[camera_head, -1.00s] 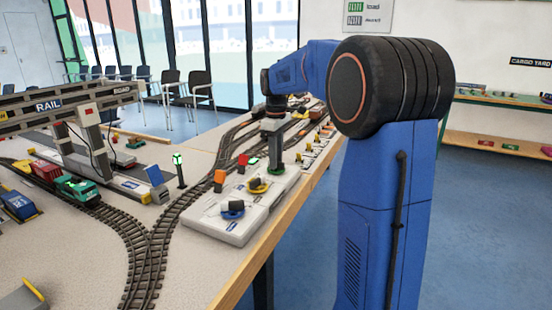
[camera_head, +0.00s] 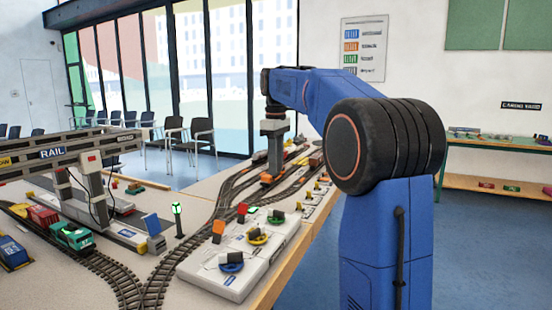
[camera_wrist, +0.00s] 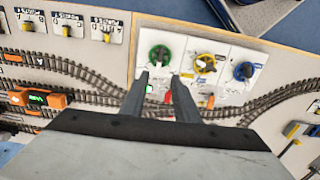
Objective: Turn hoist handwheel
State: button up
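A white control panel (camera_head: 205,281) at the table edge carries three handwheels: green (camera_head: 276,217), yellow (camera_head: 257,237) and blue (camera_head: 231,264). Their labels are too small to read, so I cannot tell which is the hoist one. In the wrist view the green wheel (camera_wrist: 160,55) is just beyond my fingertips, with the yellow wheel (camera_wrist: 205,64) and blue wheel (camera_wrist: 243,71) to its right. My gripper (camera_wrist: 159,78) is open and empty, its two fingers apart.
Small orange (camera_head: 219,228) and red (camera_head: 243,208) pieces stand along the panel's left side, with a green light. Train tracks (camera_head: 128,285) run beside the panel. A gantry crane (camera_head: 60,155) stands at the left. Smaller labelled switches (camera_wrist: 66,25) lie past the panel.

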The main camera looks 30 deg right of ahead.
jog(key=shift+r, duration=1.1)
send_near(276, 211)
jog(key=shift+m, duration=0.3)
notch_tip(276, 211, down, 8)
jog(key=shift+w+f, duration=0.15)
grip_shut()
